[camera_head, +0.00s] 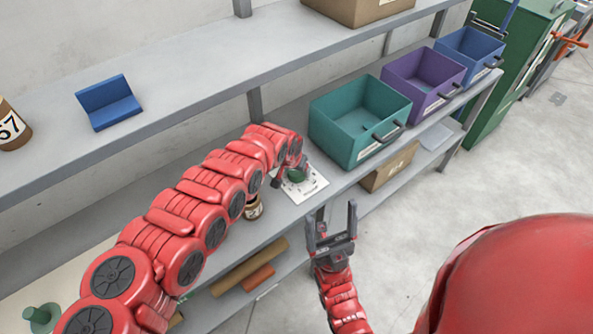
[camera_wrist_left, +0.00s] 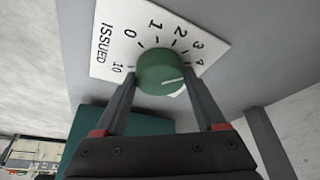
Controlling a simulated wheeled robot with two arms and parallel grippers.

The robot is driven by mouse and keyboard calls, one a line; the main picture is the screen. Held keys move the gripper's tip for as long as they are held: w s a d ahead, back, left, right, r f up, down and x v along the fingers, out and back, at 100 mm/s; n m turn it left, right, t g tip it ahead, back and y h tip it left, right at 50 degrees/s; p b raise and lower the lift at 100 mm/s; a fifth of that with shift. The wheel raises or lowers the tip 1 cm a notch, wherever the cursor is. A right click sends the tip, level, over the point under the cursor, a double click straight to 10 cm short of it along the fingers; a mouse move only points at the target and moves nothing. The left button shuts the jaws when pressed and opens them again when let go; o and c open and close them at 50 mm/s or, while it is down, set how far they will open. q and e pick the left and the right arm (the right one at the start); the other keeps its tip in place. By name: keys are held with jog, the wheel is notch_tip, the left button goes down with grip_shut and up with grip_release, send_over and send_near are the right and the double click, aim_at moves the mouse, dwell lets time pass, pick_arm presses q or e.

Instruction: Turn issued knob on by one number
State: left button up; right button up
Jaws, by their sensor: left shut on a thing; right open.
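The ISSUED dial plate (camera_wrist_left: 112,52) is white with black numbers in the left wrist view. Its green round knob (camera_wrist_left: 158,66) carries a white pointer line directed to the right, toward the side of the 4; the exact number is unclear because a finger covers that part of the scale. My left gripper (camera_wrist_left: 161,82) has one finger on each side of the knob and is shut on it. In the head view the plate (camera_head: 313,187) lies on the shelf, with the knob (camera_head: 296,175) partly under my left gripper (camera_head: 289,174). My right gripper (camera_head: 331,222) is open and empty before the shelf edge.
A teal bin (camera_head: 325,128) stands just behind the plate, with purple (camera_head: 399,84) and blue (camera_head: 455,60) bins beyond. A brown labelled jar (camera_head: 253,210) stands near my left arm. A blue angled block (camera_head: 108,103) is on the upper shelf.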

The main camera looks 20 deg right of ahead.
pick_arm(q)
jog(key=shift+w+a+f+m+h+b, duration=0.1)
jog(key=shift+f+m+h+b, duration=0.15)
jog(key=shift+m+b, duration=0.7)
jog(key=shift+r+m+g+h+b, duration=0.25)
jog(key=shift+m+g+b, duration=0.15)
jog(key=shift+m+b, duration=0.35)
jog(key=o, duration=1.3)
jog(key=shift+r, duration=0.1)
jog(key=shift+a+r, duration=0.1)
jog(key=shift+r, duration=0.15)
jog(key=b+v, duration=0.3)
jog(key=v, duration=1.3)
jog(key=shift+r, duration=0.35)
